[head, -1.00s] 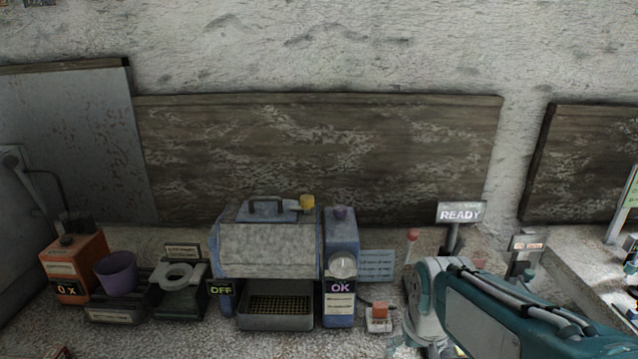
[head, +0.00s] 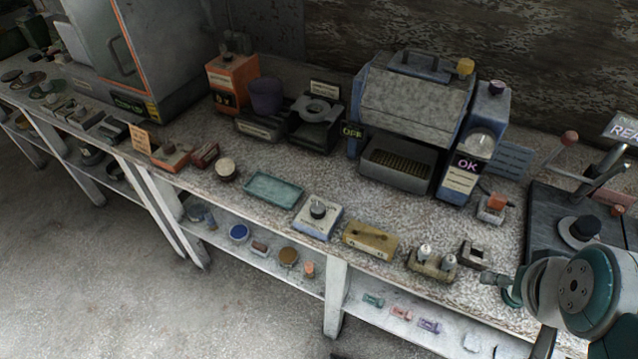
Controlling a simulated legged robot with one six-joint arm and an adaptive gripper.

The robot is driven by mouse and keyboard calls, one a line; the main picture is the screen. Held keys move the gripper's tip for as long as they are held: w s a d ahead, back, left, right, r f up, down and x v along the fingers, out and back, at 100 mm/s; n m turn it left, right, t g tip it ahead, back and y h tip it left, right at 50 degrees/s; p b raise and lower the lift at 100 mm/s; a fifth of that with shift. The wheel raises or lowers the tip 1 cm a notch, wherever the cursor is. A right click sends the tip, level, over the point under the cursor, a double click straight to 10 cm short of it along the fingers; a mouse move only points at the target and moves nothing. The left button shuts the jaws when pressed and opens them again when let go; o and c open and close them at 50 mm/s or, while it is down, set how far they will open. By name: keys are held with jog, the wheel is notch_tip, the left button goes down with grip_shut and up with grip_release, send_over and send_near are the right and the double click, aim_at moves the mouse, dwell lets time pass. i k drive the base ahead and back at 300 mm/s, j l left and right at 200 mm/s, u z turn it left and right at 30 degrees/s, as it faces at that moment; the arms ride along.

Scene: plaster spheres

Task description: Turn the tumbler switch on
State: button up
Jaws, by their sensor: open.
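No part is clearly labelled as the tumbler switch in the head view. A sign reading OFF (head: 352,132) is at the left of the blue-grey lidded machine (head: 412,100). My arm's teal and white joints show at the lower right; my gripper is not in view.
A teal tray (head: 273,189) and a fitting with two pale knobs (head: 432,262) lie along the front of the bench. An orange box (head: 232,82) and a purple cup (head: 266,96) stand behind. Small items fill the lower shelf. Open floor (head: 100,270) lies at the left.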

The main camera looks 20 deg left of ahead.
aim_at(318, 209)
jog(key=u, duration=1.3)
jog(key=i+j+z, duration=0.3)
jog(key=j, duration=0.1)
